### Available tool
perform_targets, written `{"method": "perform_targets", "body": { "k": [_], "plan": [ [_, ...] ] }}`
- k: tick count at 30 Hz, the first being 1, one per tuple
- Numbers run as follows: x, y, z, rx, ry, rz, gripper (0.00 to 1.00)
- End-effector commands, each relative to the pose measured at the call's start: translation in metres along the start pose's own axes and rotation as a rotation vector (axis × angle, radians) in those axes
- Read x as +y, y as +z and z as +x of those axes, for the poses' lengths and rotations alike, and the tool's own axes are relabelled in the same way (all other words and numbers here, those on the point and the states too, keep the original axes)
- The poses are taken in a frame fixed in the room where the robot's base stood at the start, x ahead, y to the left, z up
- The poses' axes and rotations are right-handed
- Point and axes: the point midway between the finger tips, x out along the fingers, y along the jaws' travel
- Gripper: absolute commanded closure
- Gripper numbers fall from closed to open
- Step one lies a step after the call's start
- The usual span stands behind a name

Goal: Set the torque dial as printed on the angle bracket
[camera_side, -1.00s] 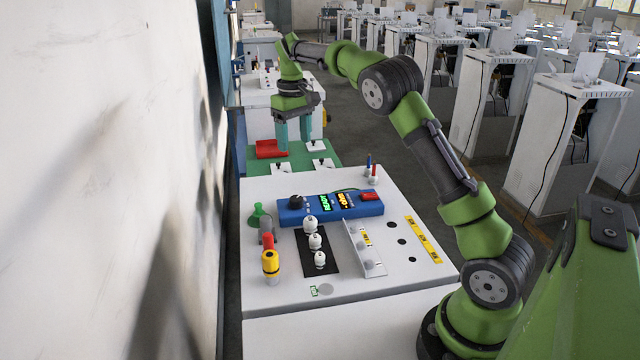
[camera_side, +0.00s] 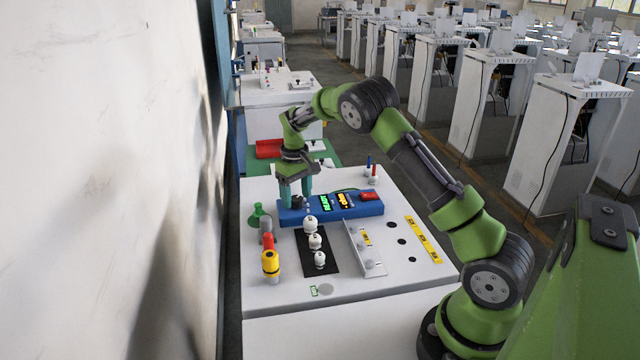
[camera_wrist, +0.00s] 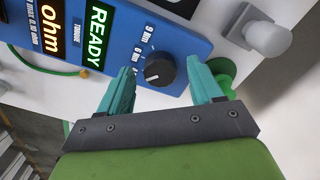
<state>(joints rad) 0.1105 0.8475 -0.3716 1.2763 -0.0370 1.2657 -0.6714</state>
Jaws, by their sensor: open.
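The black torque dial (camera_wrist: 160,68) sits at the end of the blue box (camera_wrist: 190,22), with printed Nm marks beside it and a white pointer line on it. In the side view the blue box (camera_side: 345,209) carries lit displays, and the dial (camera_side: 297,202) is partly behind my fingers. My gripper (camera_wrist: 163,88) is open, with one teal finger on each side of the dial and a gap to both. It also shows above the dial in the side view (camera_side: 295,192). The angle bracket (camera_side: 352,240) stands in front of the box with a yellow label, too small to read.
White round-topped parts (camera_side: 315,242) stand on a black mat (camera_side: 328,268). A yellow strip (camera_side: 424,240) and dark holes lie at the right. A red tray (camera_side: 268,148) is behind.

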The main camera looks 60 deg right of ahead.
Motion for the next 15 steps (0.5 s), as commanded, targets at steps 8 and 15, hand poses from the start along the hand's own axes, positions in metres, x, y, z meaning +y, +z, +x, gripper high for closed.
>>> {"method": "perform_targets", "body": {
  "k": [8,15],
  "plan": [
    [0.0000,-0.0002,0.0040,0.001,0.001,0.000,0.35],
    [0.0000,-0.0002,0.0036,0.001,0.000,0.000,0.61]
  ]
}}
